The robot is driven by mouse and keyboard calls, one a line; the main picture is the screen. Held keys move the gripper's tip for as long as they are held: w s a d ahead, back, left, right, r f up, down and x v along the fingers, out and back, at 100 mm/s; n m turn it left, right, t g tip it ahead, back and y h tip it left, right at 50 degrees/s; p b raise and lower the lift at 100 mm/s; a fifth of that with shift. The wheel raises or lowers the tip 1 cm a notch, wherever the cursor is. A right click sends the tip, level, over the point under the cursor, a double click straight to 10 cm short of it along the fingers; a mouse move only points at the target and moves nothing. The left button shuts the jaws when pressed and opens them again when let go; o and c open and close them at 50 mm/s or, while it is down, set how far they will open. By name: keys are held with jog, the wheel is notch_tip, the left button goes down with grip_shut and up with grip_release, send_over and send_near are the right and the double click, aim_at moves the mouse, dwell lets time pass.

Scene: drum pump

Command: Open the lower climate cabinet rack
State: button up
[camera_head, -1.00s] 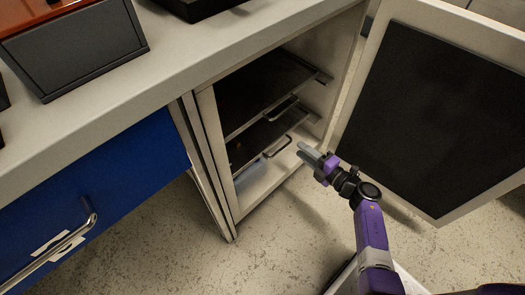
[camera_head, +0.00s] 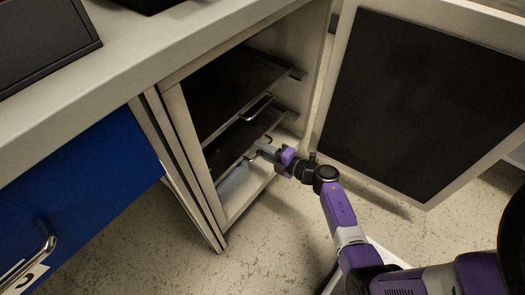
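The climate cabinet (camera_head: 222,245) stands under the counter with its door (camera_head: 420,105) swung open to the right. Inside are two dark racks with metal handles. The upper rack (camera_head: 235,85) has its handle (camera_head: 257,107) in clear view. The lower rack (camera_head: 238,140) is below it, seemingly pushed in, and its handle (camera_head: 252,156) is partly hidden by my gripper. My gripper (camera_head: 264,148) is at the cabinet opening, with its fingertips at the lower rack's handle. Whether the fingers are closed on the handle is too small to tell.
The open door with its dark panel stands close to the right of my arm. A blue drawer (camera_head: 75,185) with a metal handle is at the left. The counter (camera_head: 140,60) overhangs the cabinet. Speckled floor (camera_head: 270,240) in front of the cabinet is clear.

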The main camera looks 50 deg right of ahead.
grip_shut()
dwell(1.4)
